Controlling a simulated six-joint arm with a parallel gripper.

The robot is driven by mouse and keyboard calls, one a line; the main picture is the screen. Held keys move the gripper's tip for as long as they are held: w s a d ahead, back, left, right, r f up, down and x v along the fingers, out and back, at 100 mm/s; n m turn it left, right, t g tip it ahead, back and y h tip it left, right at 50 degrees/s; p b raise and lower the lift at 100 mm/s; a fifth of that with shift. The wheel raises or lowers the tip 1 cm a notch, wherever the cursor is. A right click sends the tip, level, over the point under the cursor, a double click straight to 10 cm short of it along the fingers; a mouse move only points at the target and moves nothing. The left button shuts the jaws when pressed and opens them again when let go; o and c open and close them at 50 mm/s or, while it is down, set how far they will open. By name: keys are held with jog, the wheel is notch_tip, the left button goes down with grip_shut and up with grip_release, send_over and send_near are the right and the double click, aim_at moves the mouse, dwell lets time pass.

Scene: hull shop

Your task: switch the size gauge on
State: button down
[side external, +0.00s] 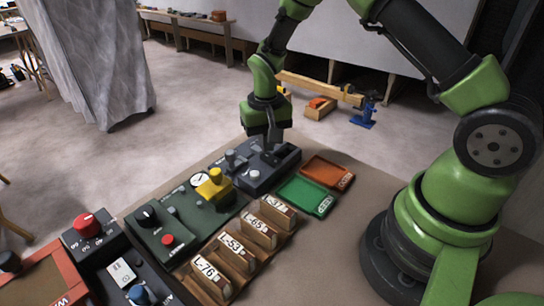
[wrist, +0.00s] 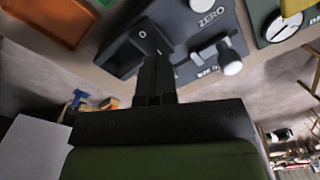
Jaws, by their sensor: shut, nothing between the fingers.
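A dark blue-grey box (side external: 256,178) stands at the far end of the row of devices, with a grey knob and a small lever on top; I take it for the size gauge. In the wrist view this box (wrist: 190,25) carries the word ZERO, a pale round knob (wrist: 230,62) and a black rocker switch (wrist: 146,38) with a small ring mark. My gripper (side external: 273,140) is shut and empty, pointing down over the box's far right end. In the wrist view its fingertips (wrist: 155,62) are at the near edge of the switch; I cannot tell whether they touch it.
A green box with a white dial (side external: 199,180) and yellow block (side external: 214,186) stands beside it. Green (side external: 301,196) and orange (side external: 327,172) trays lie to the right. Labelled wooden slots (side external: 236,252) and a red-knobbed box (side external: 90,235) are nearer. Free air lies above.

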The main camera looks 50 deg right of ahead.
jog(key=shift+f, duration=0.9)
dwell(0.3)
jog(key=shift+r, duration=3.55)
